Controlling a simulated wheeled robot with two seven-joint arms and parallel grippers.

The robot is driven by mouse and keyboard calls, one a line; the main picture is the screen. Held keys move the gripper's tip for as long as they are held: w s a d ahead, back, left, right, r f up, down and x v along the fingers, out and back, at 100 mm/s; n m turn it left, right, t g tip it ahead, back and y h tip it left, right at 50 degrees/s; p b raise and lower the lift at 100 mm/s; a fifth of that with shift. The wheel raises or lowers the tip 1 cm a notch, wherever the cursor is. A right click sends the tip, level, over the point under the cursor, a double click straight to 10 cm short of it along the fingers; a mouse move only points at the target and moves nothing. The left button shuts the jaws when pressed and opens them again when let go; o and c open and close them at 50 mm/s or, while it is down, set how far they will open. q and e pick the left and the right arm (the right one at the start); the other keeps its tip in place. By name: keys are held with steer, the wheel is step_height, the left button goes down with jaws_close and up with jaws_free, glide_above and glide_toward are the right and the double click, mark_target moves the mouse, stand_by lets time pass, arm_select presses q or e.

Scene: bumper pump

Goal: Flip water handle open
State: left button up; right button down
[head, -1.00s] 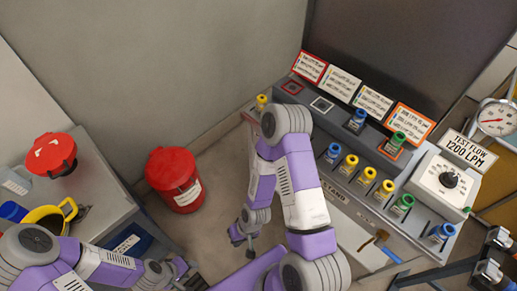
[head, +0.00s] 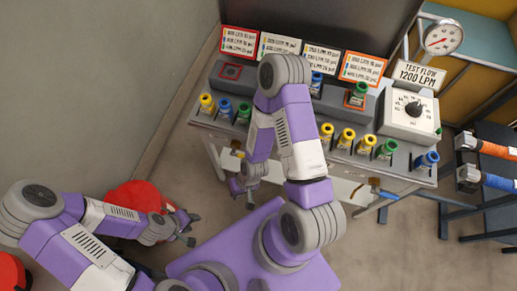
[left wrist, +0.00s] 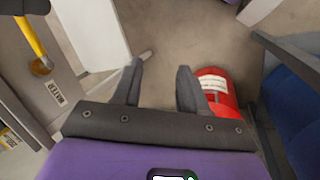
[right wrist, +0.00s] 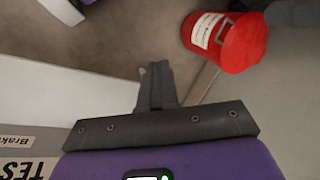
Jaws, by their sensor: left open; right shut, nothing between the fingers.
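The water handle (left wrist: 32,42) is a yellow lever at the top left of the left wrist view. It is on a grey panel near a label reading WATER (left wrist: 57,94). My left gripper (left wrist: 158,85) is open and empty, clear of the handle. In the head view the left gripper (head: 190,230) is low, beside the red bucket. My right gripper (right wrist: 155,80) is shut with nothing in it. It also shows in the head view (head: 240,190), in front of the bench. The handle is not clearly made out in the head view.
The red bucket (head: 135,198) stands on the floor behind my left forearm. The bench (head: 410,170) holds several coloured valves, a dial box (head: 408,112) and signs. A round gauge (head: 443,38) is behind it. Open floor lies in front of the bench.

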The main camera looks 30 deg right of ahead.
arm_select(q)
steer(key=shift+s+a, duration=0.1)
steer(key=shift+s, duration=0.15)
steer(key=shift+o, duration=3.1)
step_height(320, 180, up, 2)
steer(key=shift+p, duration=1)
steer(key=shift+r+p, duration=0.85)
arm_select(e)
steer(key=w+d+r+m+h, duration=0.3)
steer(key=w+d+r+m, duration=0.1)
steer(key=m, duration=0.8)
steer(key=w+d+r+m+h, duration=0.2)
steer(key=w+d+r+m, duration=0.2)
steer(key=m, duration=0.9)
steer(key=shift+w+d+r+t+h, duration=0.4)
steer(key=shift+d+r, duration=0.9)
steer(key=shift+d, duration=0.3)
